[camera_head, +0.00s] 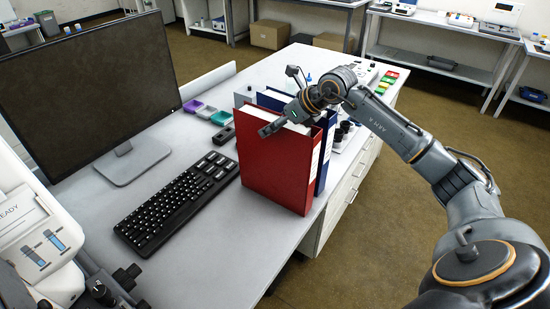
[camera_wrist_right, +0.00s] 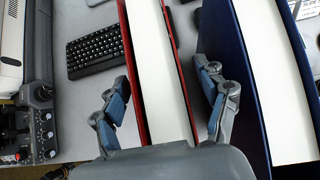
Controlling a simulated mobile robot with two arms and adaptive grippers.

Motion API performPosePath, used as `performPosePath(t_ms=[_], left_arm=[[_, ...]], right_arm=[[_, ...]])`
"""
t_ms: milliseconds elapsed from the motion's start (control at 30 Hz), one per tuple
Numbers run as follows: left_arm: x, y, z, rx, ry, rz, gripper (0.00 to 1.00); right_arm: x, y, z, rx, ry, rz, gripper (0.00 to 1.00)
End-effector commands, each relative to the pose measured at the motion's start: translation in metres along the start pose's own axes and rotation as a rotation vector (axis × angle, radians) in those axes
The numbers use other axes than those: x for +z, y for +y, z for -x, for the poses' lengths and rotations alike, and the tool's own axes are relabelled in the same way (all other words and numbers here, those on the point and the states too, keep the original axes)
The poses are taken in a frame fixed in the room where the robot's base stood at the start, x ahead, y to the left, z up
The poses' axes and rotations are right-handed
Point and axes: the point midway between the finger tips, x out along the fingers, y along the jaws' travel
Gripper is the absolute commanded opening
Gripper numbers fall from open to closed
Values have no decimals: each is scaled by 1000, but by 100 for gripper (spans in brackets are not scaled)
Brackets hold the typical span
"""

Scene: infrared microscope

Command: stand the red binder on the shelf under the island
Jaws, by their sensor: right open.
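The red binder (camera_head: 278,172) stands upright on the white desk, its red cover facing the keyboard. From above, it shows in the right wrist view as white page edges (camera_wrist_right: 158,70) between thin red covers. My right gripper (camera_head: 285,122) is at the binder's top edge, pointing down. Its two open fingers (camera_wrist_right: 164,85) appear one on each side of the red binder, with gaps visible; how far down they reach is unclear. A blue binder (camera_head: 325,158) stands just right of it. I cannot tell which shelf is the island's. My left gripper is not in view.
A keyboard (camera_head: 180,200) and monitor (camera_head: 95,90) are on the desk (camera_head: 205,255) at left. Small coloured trays (camera_head: 205,112) lie behind the binder. Benches with lower shelves (camera_head: 435,68) stand at the back right, with open floor (camera_head: 385,210) before them.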

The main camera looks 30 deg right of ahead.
Motion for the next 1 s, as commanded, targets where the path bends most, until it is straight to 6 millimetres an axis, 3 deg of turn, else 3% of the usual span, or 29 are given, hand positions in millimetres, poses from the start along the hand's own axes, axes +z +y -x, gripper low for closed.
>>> performPosePath(t_ms=[233, 600, 1000], left_arm=[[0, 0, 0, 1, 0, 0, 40], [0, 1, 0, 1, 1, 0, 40], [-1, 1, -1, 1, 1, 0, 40]], right_arm=[[0, 0, -3, 0, -1, 1, 74], [0, 0, -2, 0, -1, 0, 0], [3, 0, 0, -2, -6, 1, 0]])
